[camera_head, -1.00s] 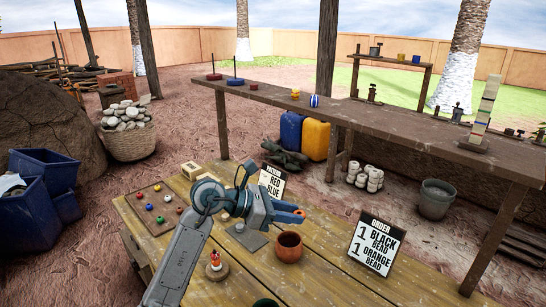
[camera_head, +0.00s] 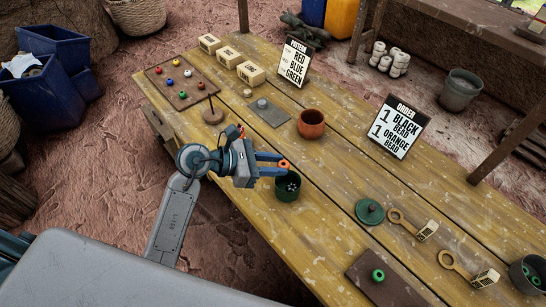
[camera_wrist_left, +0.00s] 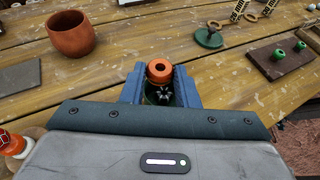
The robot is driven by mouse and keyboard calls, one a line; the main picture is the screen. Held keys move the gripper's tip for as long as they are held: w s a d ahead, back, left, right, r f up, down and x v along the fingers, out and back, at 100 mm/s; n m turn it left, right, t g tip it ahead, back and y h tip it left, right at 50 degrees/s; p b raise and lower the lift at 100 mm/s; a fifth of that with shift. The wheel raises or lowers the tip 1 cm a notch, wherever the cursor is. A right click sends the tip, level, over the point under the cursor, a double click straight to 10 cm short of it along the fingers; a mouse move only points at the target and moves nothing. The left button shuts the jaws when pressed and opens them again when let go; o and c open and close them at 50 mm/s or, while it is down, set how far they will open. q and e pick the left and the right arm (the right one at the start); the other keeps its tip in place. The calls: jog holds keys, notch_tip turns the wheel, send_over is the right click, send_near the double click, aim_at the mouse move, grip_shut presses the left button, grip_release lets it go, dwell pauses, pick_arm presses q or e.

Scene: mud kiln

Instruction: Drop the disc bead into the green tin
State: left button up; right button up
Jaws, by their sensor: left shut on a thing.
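My left gripper (camera_head: 275,165) is shut on an orange bead (camera_head: 284,164), a short ring with a hole, held between the blue fingertips. In the left wrist view the orange bead (camera_wrist_left: 159,71) sits between the fingers. The dark green tin (camera_head: 288,191) stands open on the table just below the fingertips. A dark, pale-marked thing shows inside it. In the left wrist view the tin (camera_wrist_left: 152,95) is partly hidden behind the bead and fingers. The bead appears above the tin's opening; its exact height is unclear. My right gripper is not in view.
A terracotta pot (camera_head: 311,124) stands behind the tin. The order card (camera_head: 396,128) reads one black bead, one orange bead. A green lid (camera_head: 369,212) lies to the right. A brown board (camera_head: 388,283) with a green bead is at the front. A bead tray (camera_head: 181,82) lies at far left.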

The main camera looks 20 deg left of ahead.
pick_arm(q)
notch_tip(320, 180, down, 4)
jog(key=shift+f+b, duration=0.1)
jog(key=shift+b, duration=1)
jog(key=o, duration=1)
